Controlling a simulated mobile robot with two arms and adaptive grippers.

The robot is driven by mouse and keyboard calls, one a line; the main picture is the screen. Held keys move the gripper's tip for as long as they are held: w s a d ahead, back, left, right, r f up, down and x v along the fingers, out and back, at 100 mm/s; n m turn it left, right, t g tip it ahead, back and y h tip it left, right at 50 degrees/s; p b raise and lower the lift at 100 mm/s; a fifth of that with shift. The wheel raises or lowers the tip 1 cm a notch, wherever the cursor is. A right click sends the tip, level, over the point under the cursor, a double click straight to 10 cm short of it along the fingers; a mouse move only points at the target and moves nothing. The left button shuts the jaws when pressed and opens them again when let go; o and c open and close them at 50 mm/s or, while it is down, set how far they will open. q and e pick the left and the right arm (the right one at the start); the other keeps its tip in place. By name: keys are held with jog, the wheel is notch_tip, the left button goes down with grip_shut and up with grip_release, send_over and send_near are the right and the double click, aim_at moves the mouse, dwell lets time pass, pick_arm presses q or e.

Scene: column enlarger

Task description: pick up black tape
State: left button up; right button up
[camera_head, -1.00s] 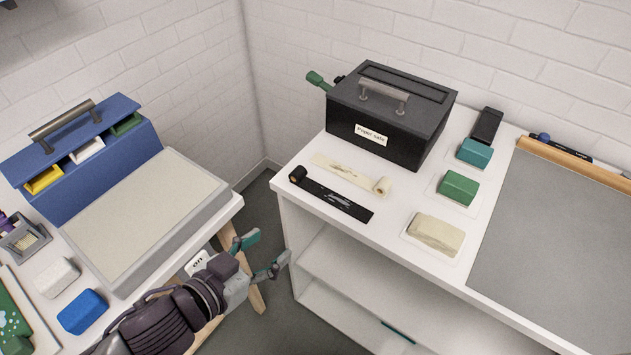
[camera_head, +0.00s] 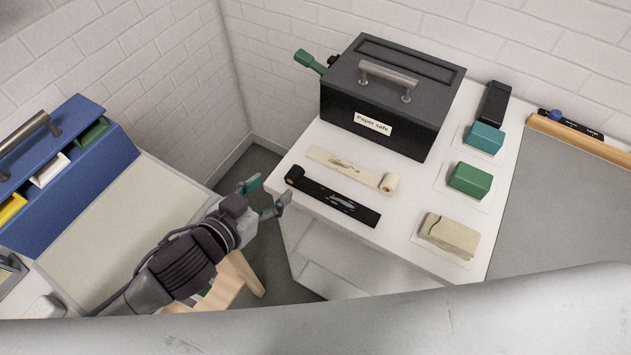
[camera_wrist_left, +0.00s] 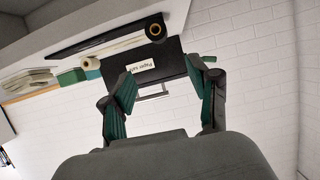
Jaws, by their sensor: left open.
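The black tape (camera_head: 335,201) lies partly unrolled on the white counter, its small roll at the left end near the counter's left corner. My left gripper (camera_head: 268,193) is open and empty, just left of that corner and apart from the tape. In the left wrist view the open fingers (camera_wrist_left: 161,95) show with nothing between them, and the black tape roll (camera_wrist_left: 154,31) appears beyond them near the top. My right gripper is not in view.
A cream tape (camera_head: 345,168) lies behind the black one. The black paper safe (camera_head: 390,95) stands behind both. Teal, green (camera_head: 469,180) and cream blocks sit to the right. A blue box (camera_head: 75,180) is at left. A pale grey curved shape crosses the bottom foreground.

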aim_at(292, 174)
pick_arm(q)
jog(key=x, duration=0.4)
jog(key=f+p+x, duration=0.1)
jog(key=x, duration=0.1)
jog(key=shift+a, duration=0.2)
jog(key=shift+x, duration=1.2)
jog(key=shift+w+d+f+p, duration=0.1)
jog(key=shift+w+f+p, duration=0.1)
jog(key=shift+f+p, duration=0.15)
jog(key=shift+c, duration=0.3)
jog(key=c, duration=1.1)
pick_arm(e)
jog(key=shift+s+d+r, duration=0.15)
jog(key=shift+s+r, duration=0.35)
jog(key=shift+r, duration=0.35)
